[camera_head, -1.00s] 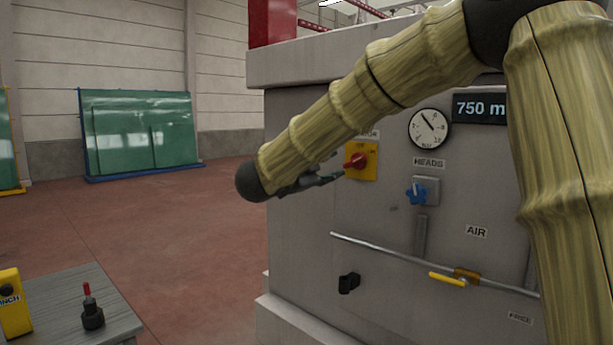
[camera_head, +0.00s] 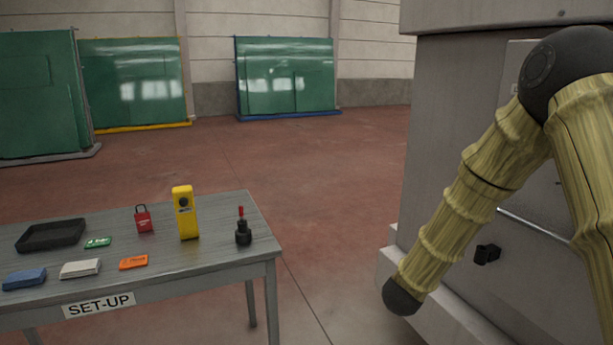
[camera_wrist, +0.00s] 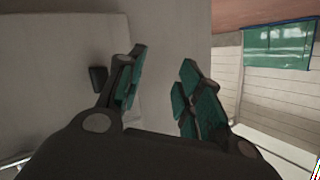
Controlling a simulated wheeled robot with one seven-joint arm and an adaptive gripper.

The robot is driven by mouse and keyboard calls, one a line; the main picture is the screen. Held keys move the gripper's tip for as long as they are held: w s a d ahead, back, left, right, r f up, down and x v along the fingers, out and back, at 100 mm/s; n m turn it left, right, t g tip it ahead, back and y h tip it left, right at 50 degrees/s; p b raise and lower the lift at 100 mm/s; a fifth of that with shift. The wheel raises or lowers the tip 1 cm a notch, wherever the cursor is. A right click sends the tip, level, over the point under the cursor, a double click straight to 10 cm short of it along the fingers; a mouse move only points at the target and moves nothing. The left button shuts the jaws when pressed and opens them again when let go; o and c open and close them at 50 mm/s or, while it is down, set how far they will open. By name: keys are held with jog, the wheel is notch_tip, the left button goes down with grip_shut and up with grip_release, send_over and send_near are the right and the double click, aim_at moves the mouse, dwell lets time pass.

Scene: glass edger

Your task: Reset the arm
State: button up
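My arm, in a yellow bamboo-like cover, hangs bent at the right of the head view, in front of the grey machine (camera_head: 435,130). Its dark rounded wrist end points down and left. The fingers of my gripper are hidden in the head view. In the wrist view my gripper (camera_wrist: 158,90) shows two dark fingers with green pads, spread apart with a clear gap. Nothing is between them. The machine's grey side (camera_wrist: 50,60) fills the left of that view, with a small black knob (camera_wrist: 98,78) on it.
A set-up table (camera_head: 190,270) stands at the left with a black tray (camera_head: 50,236), red padlock (camera_head: 143,219), yellow box (camera_head: 185,213), black device with a red tip (camera_head: 243,232) and small cards. Green glass racks (camera_head: 286,75) stand behind. The red floor between table and machine is clear.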

jog(key=s+a+f+n+g+y, duration=0.2)
jog(key=s+a+f+n+y, duration=0.15)
jog(key=s+f, duration=0.85)
jog(key=s+a+f+n+g+y, duration=0.35)
jog(key=s+f, duration=0.45)
jog(key=f, duration=0.7)
jog(key=s+a+f+n+g, duration=0.1)
jog(key=s+f, duration=0.4)
jog(key=s, duration=0.9)
jog(key=s+a+f+n+g+y+p, duration=0.1)
jog(key=s+f+n+g, duration=0.2)
jog(key=s, duration=1.2)
notch_tip(320, 180, down, 2)
jog(key=shift+s+a+g+y+p, duration=0.3)
jog(key=shift+a+g, duration=0.1)
jog(key=shift+g, duration=0.85)
